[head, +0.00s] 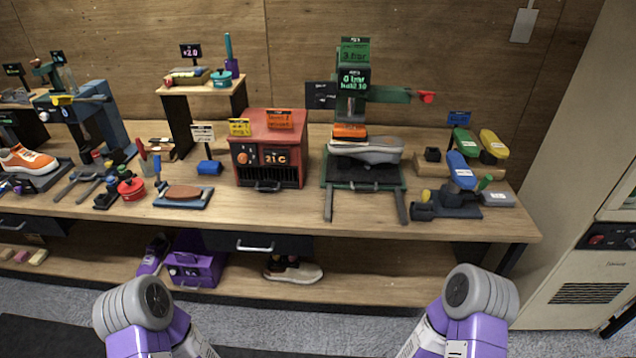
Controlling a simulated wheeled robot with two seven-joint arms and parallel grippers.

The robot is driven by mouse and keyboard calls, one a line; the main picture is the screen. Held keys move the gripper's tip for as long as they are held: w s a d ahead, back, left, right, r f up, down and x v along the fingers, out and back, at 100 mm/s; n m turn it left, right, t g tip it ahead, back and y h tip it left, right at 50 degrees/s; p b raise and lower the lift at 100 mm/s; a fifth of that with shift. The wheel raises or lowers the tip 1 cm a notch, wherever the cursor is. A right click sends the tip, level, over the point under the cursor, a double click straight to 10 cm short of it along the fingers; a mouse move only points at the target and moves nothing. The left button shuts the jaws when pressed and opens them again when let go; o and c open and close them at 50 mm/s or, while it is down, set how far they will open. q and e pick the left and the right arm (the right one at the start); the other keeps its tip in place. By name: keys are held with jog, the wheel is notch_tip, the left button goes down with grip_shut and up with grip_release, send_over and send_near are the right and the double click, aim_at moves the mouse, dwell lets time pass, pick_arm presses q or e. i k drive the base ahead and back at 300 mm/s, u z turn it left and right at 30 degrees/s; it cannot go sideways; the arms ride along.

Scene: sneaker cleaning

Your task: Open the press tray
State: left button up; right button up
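The press is the green machine (352,105) at the right of the bench, with a screen and a red-tipped lever (425,97). Its dark press tray (362,180) has green edges and lies low between two grey rails (402,205) that run toward the bench's front edge. A grey shoe-shaped piece (366,152) is above the tray, with an orange block (349,131) at its upper left. I cannot tell whether the piece touches the tray. Only links of my two arms show at the bottom; both grippers are out of view.
A red heater box (268,152) stands left of the press. Brushes with blue, green and yellow tops (461,170) stand to its right. A drawer with a handle (256,246) is under the bench top. A shoe (292,271) and purple box (193,268) sit on the lower shelf.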

aim_at(364, 159)
jog(key=u, duration=1.6)
jog(key=i, duration=1.25)
jog(key=z, duration=1.8)
